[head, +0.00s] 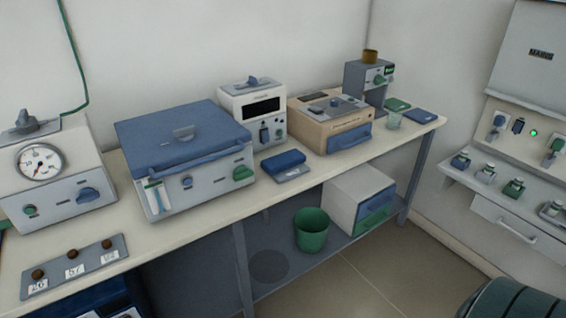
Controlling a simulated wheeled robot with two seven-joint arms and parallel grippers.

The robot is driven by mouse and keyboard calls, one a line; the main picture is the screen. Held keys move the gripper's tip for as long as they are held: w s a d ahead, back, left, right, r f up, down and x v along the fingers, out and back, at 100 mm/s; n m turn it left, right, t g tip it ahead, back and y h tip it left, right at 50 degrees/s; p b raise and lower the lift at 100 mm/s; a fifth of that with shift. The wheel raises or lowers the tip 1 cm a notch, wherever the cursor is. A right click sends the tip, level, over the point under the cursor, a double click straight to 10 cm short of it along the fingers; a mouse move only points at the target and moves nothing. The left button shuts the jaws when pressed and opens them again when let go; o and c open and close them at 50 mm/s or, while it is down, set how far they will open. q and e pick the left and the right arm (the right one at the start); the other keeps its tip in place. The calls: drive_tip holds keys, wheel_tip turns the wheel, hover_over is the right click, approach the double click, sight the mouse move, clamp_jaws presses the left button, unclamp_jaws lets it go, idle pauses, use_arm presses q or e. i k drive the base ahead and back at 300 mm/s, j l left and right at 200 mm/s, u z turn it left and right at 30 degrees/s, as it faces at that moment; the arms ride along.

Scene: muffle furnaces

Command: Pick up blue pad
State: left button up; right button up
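A flat dark blue pad (421,116) lies at the far right end of the bench top, close to its end edge. A flat green pad (396,104) lies just behind and to the left of it. A thicker blue block (284,160) sits on a grey plate (293,173) near the middle of the bench. I cannot tell for certain which blue piece the task means. Neither of my grippers is in view.
A small clear cup (394,121) stands left of the blue pad. Behind it is a grey device (365,82). A beige box (308,128) and a blue-lidded furnace (178,140) fill the bench. A green bucket (311,235) stands on the lower shelf.

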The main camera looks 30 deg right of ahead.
sight(275, 164)
drive_tip(key=i+l+u, duration=0.3)
drive_tip(key=l, duration=1.6)
drive_tip(key=l+u, duration=0.3)
drive_tip(key=l, duration=1.6)
